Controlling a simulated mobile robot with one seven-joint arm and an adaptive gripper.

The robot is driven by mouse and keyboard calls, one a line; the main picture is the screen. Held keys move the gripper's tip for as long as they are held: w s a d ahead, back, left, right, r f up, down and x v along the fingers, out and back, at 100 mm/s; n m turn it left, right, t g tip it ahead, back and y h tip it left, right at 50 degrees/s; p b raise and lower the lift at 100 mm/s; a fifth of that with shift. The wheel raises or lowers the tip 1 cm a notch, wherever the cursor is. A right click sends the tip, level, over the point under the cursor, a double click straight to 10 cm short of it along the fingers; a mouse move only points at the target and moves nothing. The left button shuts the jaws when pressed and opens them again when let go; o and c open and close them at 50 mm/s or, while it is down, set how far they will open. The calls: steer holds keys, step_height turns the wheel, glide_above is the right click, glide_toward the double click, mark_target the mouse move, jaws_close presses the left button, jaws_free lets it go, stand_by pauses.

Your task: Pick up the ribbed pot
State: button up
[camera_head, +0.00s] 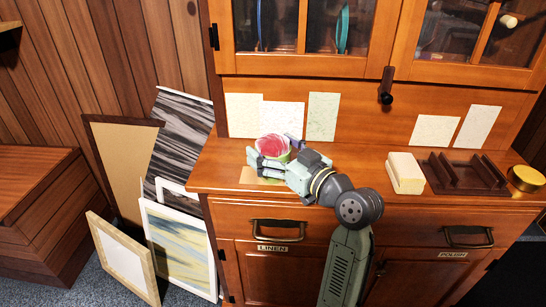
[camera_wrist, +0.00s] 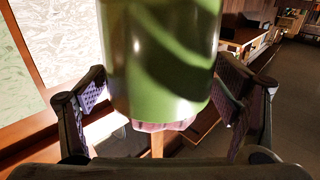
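A round pot (camera_head: 273,146), red-pink on top with a green edge, is at the left end of the cabinet's counter, partly hidden by my gripper. In the wrist view a smooth green rounded body (camera_wrist: 160,65) fills the middle, with a pink part (camera_wrist: 165,126) below it. I cannot make out ribs, or whether the pink part belongs to the same thing. My gripper (camera_head: 272,160) is around the pot, one finger on each side. In the wrist view its fingers (camera_wrist: 162,92) are spread wide, and I see no clear contact with the green body.
The wooden counter (camera_head: 225,165) also bears a cream block (camera_head: 405,172), a brown rack (camera_head: 463,174) and a yellow round tin (camera_head: 525,178) at right. Paper sheets (camera_head: 322,116) lean against the back panel. Framed pictures (camera_head: 180,247) stand on the floor at left.

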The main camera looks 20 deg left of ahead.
steer(key=c, duration=1.3)
steer(key=shift+o, duration=0.2)
steer(key=shift+r, duration=0.1)
